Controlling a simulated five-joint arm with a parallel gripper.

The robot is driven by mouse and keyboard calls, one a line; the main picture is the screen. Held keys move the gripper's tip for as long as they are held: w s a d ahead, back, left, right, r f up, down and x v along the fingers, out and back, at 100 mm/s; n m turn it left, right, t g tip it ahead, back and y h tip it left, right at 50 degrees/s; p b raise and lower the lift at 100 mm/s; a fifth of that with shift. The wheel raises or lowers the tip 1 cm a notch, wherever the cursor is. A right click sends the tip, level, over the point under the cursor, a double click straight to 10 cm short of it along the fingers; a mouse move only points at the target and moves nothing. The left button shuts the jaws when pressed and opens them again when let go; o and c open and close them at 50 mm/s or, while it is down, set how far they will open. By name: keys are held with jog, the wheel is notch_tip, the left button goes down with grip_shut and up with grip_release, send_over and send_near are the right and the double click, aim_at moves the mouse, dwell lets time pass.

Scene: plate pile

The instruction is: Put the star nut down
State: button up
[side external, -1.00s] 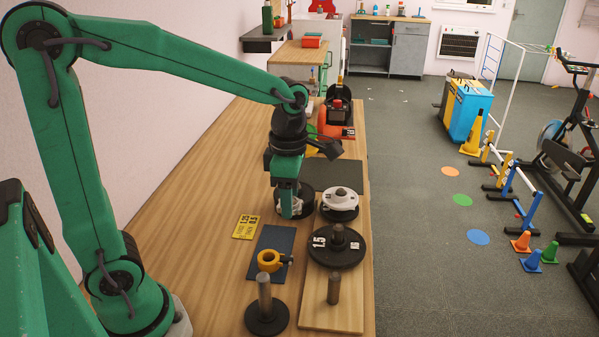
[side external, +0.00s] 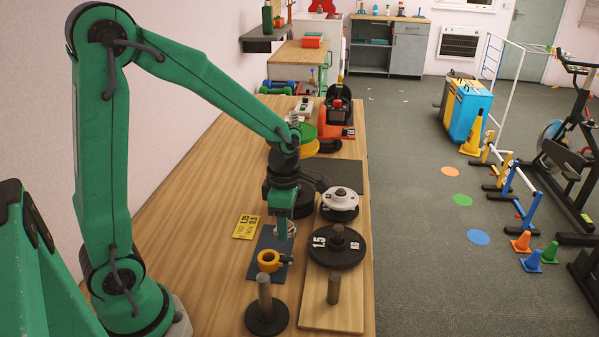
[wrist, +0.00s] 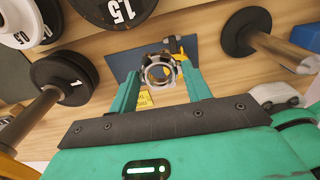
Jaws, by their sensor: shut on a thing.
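The star nut (wrist: 149,75) is a silver-grey ring with a hole through it, between my green fingers in the wrist view. My gripper (wrist: 161,80) is shut on it. In the side external view my gripper (side external: 281,232) hangs over the dark blue mat (side external: 262,243), and only a small pale part of the nut shows past a finger. The mat also shows behind the nut in the wrist view (wrist: 124,62). A yellow collar (side external: 266,266) with a dark lever lies on the mat, in front of my gripper. The gap between nut and mat is hard to judge.
A black plate marked 1.5 (side external: 325,256) lies on the wooden board to the right. A short post (side external: 334,290) and a post on a black base (side external: 266,315) stand in front. A yellow card (side external: 245,227) lies left of the mat. A white-topped stack (side external: 342,196) stands behind.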

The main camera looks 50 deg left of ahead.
send_over(277, 237)
notch_tip(277, 237, down, 5)
jog(key=shift+r, duration=0.1)
jog(key=shift+d+f, duration=0.1)
jog(key=shift+f, duration=1.95)
jog(key=shift+f, duration=0.15)
jog(key=o, duration=1)
jog(key=shift+c, duration=0.2)
jog(key=shift+r, duration=0.2)
notch_tip(277, 237, up, 12)
